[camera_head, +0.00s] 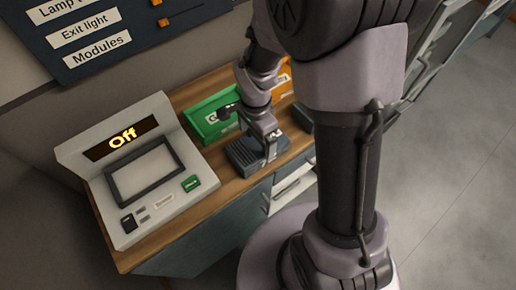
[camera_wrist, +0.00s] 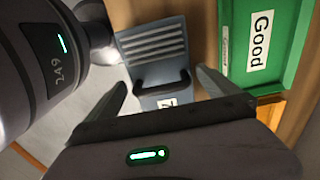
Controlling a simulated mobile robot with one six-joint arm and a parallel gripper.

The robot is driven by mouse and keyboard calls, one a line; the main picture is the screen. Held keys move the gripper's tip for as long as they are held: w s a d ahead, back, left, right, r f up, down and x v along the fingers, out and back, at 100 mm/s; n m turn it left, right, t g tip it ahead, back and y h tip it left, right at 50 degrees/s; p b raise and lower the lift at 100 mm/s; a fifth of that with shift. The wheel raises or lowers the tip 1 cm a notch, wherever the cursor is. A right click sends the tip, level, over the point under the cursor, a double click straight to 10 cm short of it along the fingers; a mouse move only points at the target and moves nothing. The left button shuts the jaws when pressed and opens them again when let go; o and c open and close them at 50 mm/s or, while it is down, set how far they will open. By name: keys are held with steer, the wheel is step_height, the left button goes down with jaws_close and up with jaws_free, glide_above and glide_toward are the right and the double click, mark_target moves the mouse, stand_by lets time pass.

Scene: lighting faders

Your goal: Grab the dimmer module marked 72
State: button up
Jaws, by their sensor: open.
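A grey-blue dimmer module (camera_head: 243,156) with a ribbed top sits on the wooden counter below my gripper (camera_head: 268,137). In the wrist view the module (camera_wrist: 154,45) shows its ribs, a black handle (camera_wrist: 160,80) and a white label (camera_wrist: 167,103). A 7 is partly readable on the label; the rest is hidden by my gripper. My gripper in the wrist view (camera_wrist: 163,90) is open, with one finger on each side of the handle. I cannot tell whether either finger touches it.
A green tray (camera_head: 203,125) marked Good stands behind the module, with an orange tray (camera_head: 284,77) to its right. A console (camera_head: 152,172) showing "Off" takes up the counter's left. A dark wall panel (camera_head: 120,28) hangs behind. The floor at right is clear.

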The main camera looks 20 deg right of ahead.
mark_target(258, 145)
steer(key=f, duration=0.1)
steer(key=f+b, duration=0.1)
steer(key=f, duration=0.1)
steer(key=f+b, duration=0.1)
steer(key=f, duration=0.1)
steer(key=shift+w+d, duration=0.15)
steer(key=shift+d, duration=0.2)
steer(key=shift+r, duration=0.1)
